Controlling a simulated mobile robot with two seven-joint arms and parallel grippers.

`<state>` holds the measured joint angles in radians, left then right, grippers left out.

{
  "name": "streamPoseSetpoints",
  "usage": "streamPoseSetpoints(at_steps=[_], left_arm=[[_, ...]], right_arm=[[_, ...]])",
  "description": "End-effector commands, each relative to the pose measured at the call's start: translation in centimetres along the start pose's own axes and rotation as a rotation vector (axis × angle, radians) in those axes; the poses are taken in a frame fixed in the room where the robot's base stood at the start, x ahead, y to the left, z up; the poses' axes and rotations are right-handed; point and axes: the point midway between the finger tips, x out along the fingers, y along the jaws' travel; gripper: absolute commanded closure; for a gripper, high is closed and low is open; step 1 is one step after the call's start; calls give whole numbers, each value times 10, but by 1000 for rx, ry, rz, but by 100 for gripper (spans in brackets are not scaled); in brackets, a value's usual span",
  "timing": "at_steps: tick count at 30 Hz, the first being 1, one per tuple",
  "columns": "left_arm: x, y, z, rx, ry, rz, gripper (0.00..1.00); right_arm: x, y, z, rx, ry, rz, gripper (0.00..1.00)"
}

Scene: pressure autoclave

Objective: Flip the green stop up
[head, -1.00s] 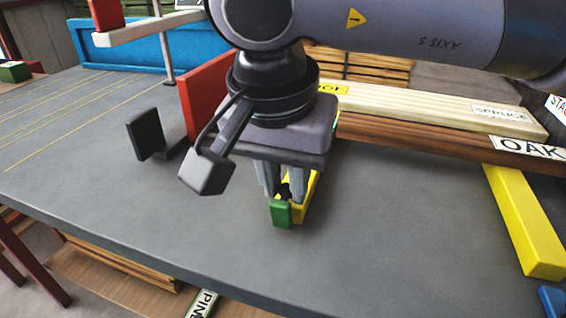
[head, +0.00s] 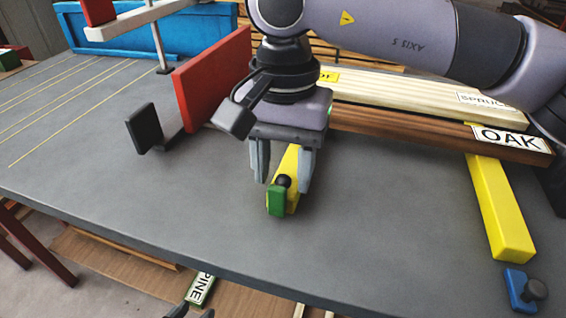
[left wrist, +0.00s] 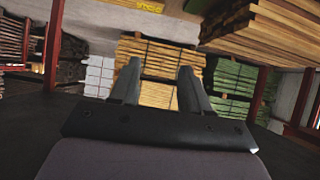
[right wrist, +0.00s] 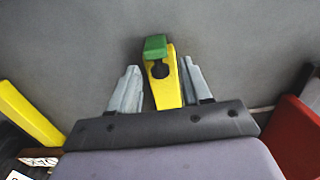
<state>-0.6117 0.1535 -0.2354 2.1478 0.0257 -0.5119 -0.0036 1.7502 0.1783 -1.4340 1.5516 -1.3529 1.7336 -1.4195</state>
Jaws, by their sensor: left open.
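The green stop (head: 277,201) is a small green block with a dark knob, at the near end of a short yellow bar (head: 292,162) on the grey table. In the right wrist view the green stop (right wrist: 155,47) lies just beyond my fingertips. Its exact tilt is hard to judge. My right gripper (head: 283,186) is open above the bar, one finger on each side of it and apart from the knob. My left gripper (left wrist: 158,65) is open and empty in its own wrist view, facing distant timber stacks, away from the stop.
A red upright plate (head: 213,80) and a dark upright stop (head: 145,128) stand left of my right gripper. Spruce (head: 420,98) and oak boards (head: 430,132) lie behind it. A yellow bar (head: 500,205) and blue stop (head: 518,288) are at right. The front table area is clear.

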Motion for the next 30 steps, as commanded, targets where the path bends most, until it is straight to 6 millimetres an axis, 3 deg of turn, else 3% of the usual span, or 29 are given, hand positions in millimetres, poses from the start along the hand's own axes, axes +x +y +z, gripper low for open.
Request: streamPoseSetpoints(at_steps=[7,15,21,30], left_arm=[[-1,0,-1,-1,0,0,53],[-5,-4,-4,-10,-9,-10,53],[-5,-10,4,-17,-27,-23,53],[-5,-10,8,-19,-33,-23,53]], right_arm=[[-5,0,0,0,2,0,52],[-48,0,0,1,3,-2,52],[-69,0,0,0,1,0,52],[-72,0,0,0,0,0,52]])
